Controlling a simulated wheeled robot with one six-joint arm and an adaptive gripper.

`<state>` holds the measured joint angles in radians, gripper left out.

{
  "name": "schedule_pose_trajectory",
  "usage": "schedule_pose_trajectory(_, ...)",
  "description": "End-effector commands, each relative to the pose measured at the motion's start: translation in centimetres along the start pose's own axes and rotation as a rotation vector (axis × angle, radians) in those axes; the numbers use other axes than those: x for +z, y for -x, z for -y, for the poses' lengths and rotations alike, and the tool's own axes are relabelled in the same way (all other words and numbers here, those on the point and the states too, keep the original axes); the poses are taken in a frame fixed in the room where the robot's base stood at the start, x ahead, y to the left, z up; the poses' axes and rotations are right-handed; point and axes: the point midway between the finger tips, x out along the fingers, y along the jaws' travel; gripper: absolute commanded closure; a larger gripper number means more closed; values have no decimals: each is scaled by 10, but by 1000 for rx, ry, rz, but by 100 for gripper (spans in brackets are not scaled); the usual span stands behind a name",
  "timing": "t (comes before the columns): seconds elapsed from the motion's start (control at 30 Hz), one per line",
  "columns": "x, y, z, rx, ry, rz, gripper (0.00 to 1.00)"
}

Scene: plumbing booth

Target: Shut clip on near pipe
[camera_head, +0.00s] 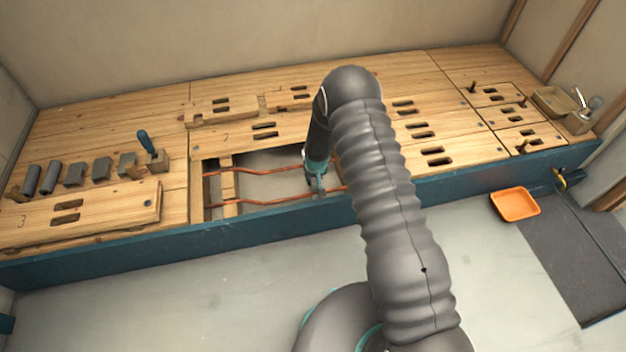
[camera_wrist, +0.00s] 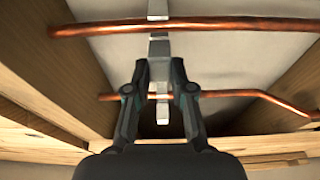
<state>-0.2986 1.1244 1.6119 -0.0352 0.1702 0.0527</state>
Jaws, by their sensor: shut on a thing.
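Two copper pipes cross the open bay in the floor; the near pipe (camera_head: 278,203) and the far pipe (camera_head: 262,172) both show in the head view. In the wrist view one pipe (camera_wrist: 225,24) runs across the top, and another pipe (camera_wrist: 225,94) passes lower, behind my fingers, bending at the right. A grey metal clip strip (camera_wrist: 159,47) runs upright across the pipes. My gripper (camera_wrist: 160,72) is shut on this strip between the two pipes. In the head view my gripper (camera_head: 316,184) reaches down into the bay. Whether the clip is latched cannot be seen.
Wooden floor panels with slots (camera_head: 435,130) surround the bay. A small wooden crosspiece (camera_head: 230,185) stands at its left. Grey blocks and a blue-handled tool (camera_head: 146,142) lie at left. An orange tray (camera_head: 515,204) lies on the lower floor at right. A blue edge beam (camera_head: 110,244) borders the front.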

Motion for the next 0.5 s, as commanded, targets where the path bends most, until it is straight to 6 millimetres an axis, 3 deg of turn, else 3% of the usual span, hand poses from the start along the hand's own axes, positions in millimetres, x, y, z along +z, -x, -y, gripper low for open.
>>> schedule_pose_trajectory(0.2, 6, -8, 3, -10, -1, -115, 100)
schedule_pose_trajectory(0.5, 12, -4, 0, 2, 2, -263, 100)
